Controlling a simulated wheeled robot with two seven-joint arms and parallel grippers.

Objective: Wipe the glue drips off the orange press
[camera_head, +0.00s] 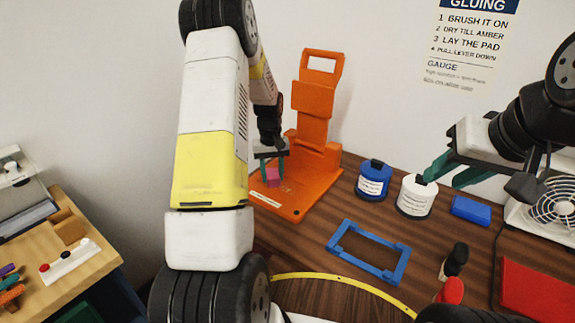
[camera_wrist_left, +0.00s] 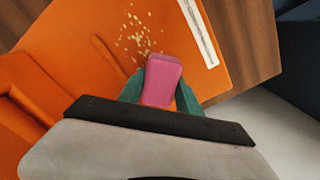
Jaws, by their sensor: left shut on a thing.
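The orange press (camera_head: 313,100) stands against the wall in the head view, with its handled upper part raised and its flat base plate on the counter. In the left wrist view, pale yellowish glue drips (camera_wrist_left: 137,35) lie scattered on the orange base (camera_wrist_left: 75,45), just beyond the pink block. My left gripper (camera_head: 271,172) is shut on this pink block (camera_wrist_left: 162,80), low over the base plate. Whether the block touches the plate I cannot tell. My right gripper (camera_head: 445,178) is beside the white jar (camera_head: 415,197), its green fingers apart with nothing visible between them.
A blue jar (camera_head: 373,181) stands between the press and the white jar. A wooden side table (camera_head: 85,270) is at left.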

